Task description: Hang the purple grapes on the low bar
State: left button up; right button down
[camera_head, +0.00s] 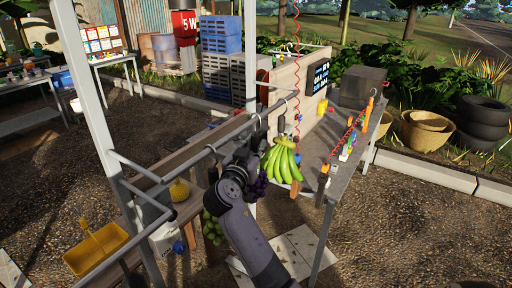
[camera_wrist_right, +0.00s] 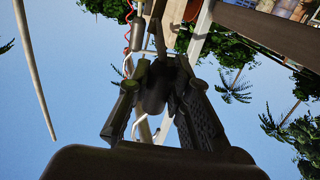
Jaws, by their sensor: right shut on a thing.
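The purple grapes (camera_head: 258,187) show as a small dark bunch below my right gripper, mostly hidden behind my right arm. My right gripper (camera_head: 258,135) is up at the bar beside the bananas, shut on the upper part of the grapes. In the right wrist view the fingers (camera_wrist_right: 158,85) close around a dark piece, with pale hook wires near it. A long bar (camera_head: 190,160) runs from the lower left up to the gripper. I cannot tell whether the grapes' hook touches it. My left gripper is not in view.
Green bananas (camera_head: 282,162) hang just right of my gripper, and green grapes (camera_head: 212,228) hang to the left of my arm. A metal upright (camera_head: 95,110) stands at the left. A table (camera_head: 345,165) with a grey box (camera_head: 362,86) is at the right.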

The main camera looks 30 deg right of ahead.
dwell(0.4)
jog(key=c, duration=1.4)
grip_release()
jog(key=shift+f, duration=0.25)
jog(key=shift+a, duration=0.1)
